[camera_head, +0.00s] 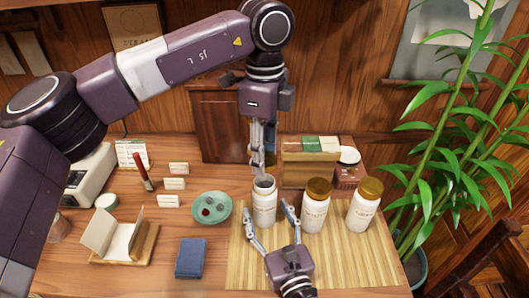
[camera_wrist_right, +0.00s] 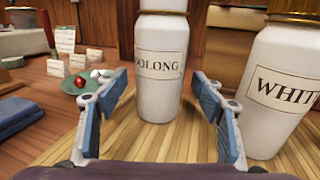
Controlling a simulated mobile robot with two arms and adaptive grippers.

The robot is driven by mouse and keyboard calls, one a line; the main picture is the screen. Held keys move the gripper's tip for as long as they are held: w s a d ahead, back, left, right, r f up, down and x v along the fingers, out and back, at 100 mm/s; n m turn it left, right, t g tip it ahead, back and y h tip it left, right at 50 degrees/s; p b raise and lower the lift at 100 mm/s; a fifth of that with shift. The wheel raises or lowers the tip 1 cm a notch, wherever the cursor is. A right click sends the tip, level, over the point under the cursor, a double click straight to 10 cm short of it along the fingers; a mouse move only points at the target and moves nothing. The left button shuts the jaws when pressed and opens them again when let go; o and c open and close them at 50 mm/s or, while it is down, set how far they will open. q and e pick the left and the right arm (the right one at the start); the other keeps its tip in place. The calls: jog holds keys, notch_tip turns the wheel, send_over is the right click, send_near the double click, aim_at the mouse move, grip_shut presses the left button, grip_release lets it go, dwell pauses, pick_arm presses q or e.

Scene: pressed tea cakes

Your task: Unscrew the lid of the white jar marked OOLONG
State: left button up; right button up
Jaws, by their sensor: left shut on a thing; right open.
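The white OOLONG jar (camera_head: 264,204) stands upright on the bamboo mat (camera_head: 350,262), its grey mouth uncovered in the head view. Its label reads OOLONG in the right wrist view (camera_wrist_right: 160,95). My left gripper (camera_head: 263,165) is directly above the jar, pointing down and shut on the brown-gold lid (camera_head: 270,160), mostly hidden by the fingers. The lid appears apart from the jar's mouth. My right gripper (camera_head: 270,213) is open in front of the jar; in the right wrist view its fingers (camera_wrist_right: 160,115) show left and right of the jar, with gaps.
Two white jars with brown-gold lids, a middle one (camera_head: 315,210) and a right one (camera_head: 364,207), stand right of the OOLONG jar. A green dish (camera_head: 225,216) lies to its left, a wooden box (camera_head: 308,172) behind. A blue cloth (camera_head: 191,257) lies front left.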

jog(key=v, duration=0.9)
jog(key=shift+s, duration=0.15)
